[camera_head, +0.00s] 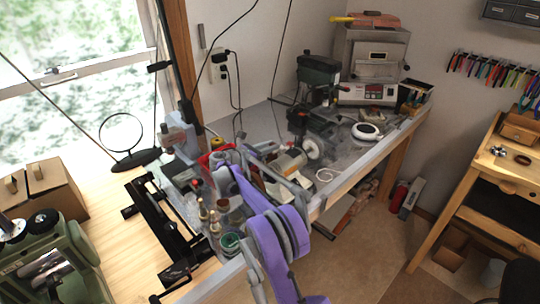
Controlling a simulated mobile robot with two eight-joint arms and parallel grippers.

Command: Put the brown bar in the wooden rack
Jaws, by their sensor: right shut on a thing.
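My right arm, purple and grey, rises from the bottom middle and bends to the left over the cluttered bench. My right gripper (222,184) is at its far end, low among the bottles and small tools. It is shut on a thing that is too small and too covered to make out. I cannot pick out the brown bar with certainty. The wooden rack is also not clear among the clutter around the gripper. My left gripper is not in view.
Bottles and a green-rimmed jar (230,243) crowd the bench's near-left part. A black metal frame (165,230) lies on the wooden table (112,248) at left. Floor (372,253) is open at right.

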